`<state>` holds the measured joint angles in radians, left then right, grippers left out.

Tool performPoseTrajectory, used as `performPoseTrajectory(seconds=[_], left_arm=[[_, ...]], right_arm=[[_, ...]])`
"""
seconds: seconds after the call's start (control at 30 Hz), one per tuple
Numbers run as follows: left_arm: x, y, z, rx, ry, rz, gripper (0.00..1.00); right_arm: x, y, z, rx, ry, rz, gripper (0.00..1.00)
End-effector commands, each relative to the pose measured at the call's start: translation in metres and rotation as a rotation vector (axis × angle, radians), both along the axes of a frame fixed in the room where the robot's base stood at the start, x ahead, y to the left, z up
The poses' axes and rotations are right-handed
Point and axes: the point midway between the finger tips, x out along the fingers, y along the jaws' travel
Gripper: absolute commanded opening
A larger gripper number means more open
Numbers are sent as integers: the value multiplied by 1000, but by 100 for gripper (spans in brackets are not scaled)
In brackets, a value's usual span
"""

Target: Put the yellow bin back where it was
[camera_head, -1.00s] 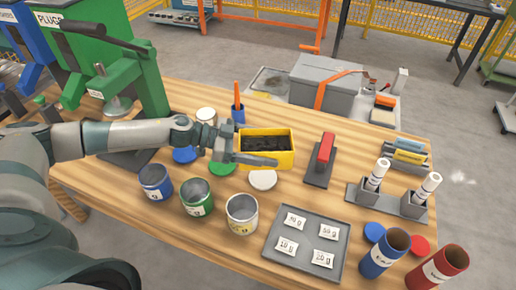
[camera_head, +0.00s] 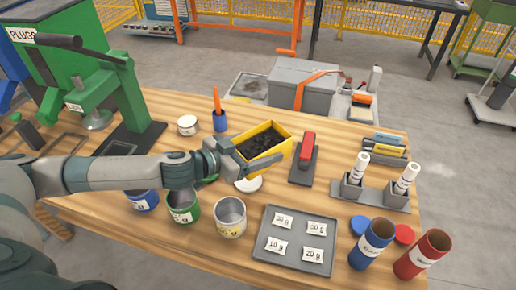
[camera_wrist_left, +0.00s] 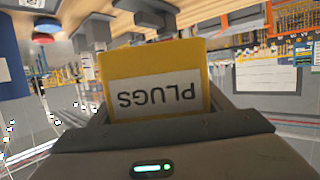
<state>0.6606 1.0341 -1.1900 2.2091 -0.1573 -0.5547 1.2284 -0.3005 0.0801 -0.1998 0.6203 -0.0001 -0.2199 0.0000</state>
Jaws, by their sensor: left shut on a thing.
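The yellow bin (camera_head: 280,150) holds dark plugs and is turned at an angle in the head view, over the middle of the workbench. My left gripper (camera_head: 256,166) is shut on it from the left, with one finger along its near side. In the left wrist view the bin (camera_wrist_left: 150,65) stands between the fingers, with its upside-down PLUGS label facing the camera. The bin's underside is hidden, so its height above the bench is unclear. A green machine or rack with a PLUGS sign (camera_head: 22,34) stands at the upper left. My right gripper is not in view.
Open cans (camera_head: 230,218), a grey tray (camera_head: 293,258) and marker holders (camera_head: 372,193) stand in front and right. A green press (camera_head: 105,95) is at left.

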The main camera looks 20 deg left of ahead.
Motion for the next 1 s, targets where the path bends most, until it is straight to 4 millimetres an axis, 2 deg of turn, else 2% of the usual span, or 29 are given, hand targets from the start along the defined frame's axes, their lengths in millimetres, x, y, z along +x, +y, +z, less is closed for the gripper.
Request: performPoseTrajectory(seconds=[0.17,0.5,0.7,1.0], left_arm=[[-11,-6,10,-11,4,156,35],[-41,0,19,-12,9,485,35],[-47,7,17,-9,8,565,35],[-49,24,13,-1,1,592,35]], right_arm=[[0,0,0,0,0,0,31],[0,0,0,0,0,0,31],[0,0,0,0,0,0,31],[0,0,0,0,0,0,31]])
